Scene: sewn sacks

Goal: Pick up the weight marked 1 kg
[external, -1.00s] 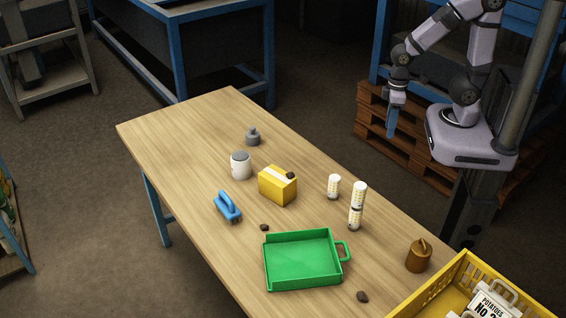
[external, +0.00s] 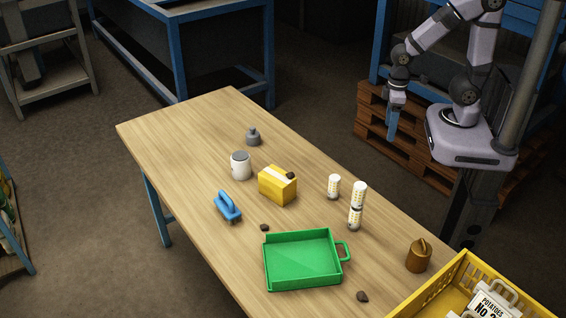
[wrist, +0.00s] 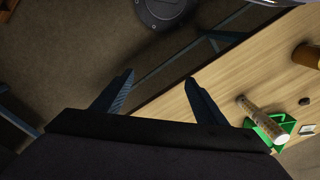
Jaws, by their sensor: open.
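Two knobbed weights stand on the wooden table (external: 190,130). A grey weight (external: 253,138) is near the far end, and a larger brass-brown weight (external: 418,257) is at the right edge, beside the yellow crate. The brown one also shows at the right of the wrist view (wrist: 309,58). No marking is readable on either, so I cannot tell which is 1 kg. My gripper (external: 391,126) hangs empty beyond the table's right edge, well away from both weights. In the wrist view its blue fingers (wrist: 158,75) are spread apart.
Small dark lumps (external: 362,296) lie around. A yellow crate (external: 440,285) holds potato sacks. The table's far left is clear.

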